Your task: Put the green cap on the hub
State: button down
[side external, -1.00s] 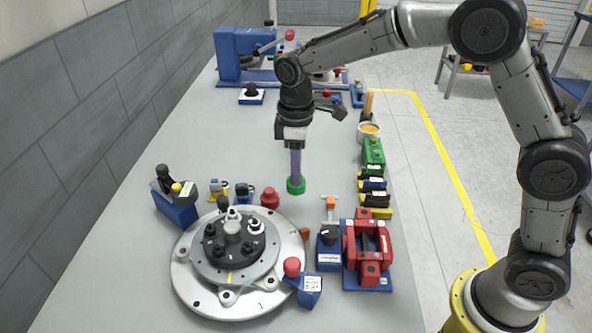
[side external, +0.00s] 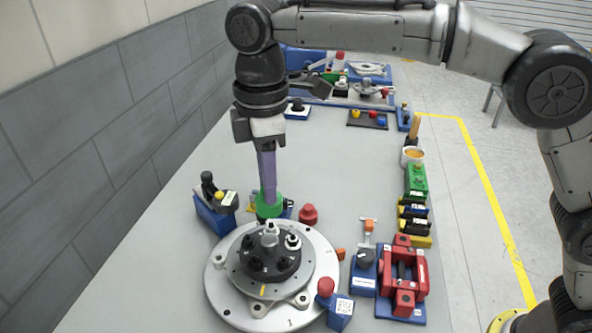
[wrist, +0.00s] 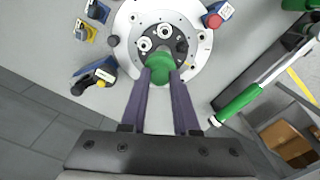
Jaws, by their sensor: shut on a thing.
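The green cap (side external: 269,205) is between the fingertips of my gripper (side external: 268,192), which is shut on it. In the side view it hangs at the far edge of the round chassis plate, and its height above the plate is hard to tell. In the wrist view the green cap (wrist: 160,64) sits between the two purple fingers and overlaps the near part of the disc. The hub (side external: 270,238) stands in the middle of the grey round chassis fixture (side external: 222,290), with dark and silver studs around it. The cap is apart from the hub's centre in the side view.
A red knob (side external: 308,213) stands behind the plate. A blue block with a black knob (side external: 213,208) is at the left. A red clamp (side external: 404,275) and a blue block (side external: 363,277) are at the right. A red-topped blue block (side external: 340,311) touches the plate's front right.

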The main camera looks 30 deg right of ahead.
aim_at(267, 208)
jog(key=shift+s+a+f, duration=0.2)
jog(key=shift+s+a, duration=0.1)
jog(key=shift+a, duration=0.1)
jog(key=shift+f, duration=2.2)
jog(key=shift+f, duration=0.3)
jog(key=shift+f, duration=0.5)
jog(key=shift+f, duration=0.8)
jog(key=c, duration=1)
grip_release()
jog(key=shift+o, duration=0.2)
jog(key=shift+r, duration=0.15)
jog(key=shift+r, duration=1.35)
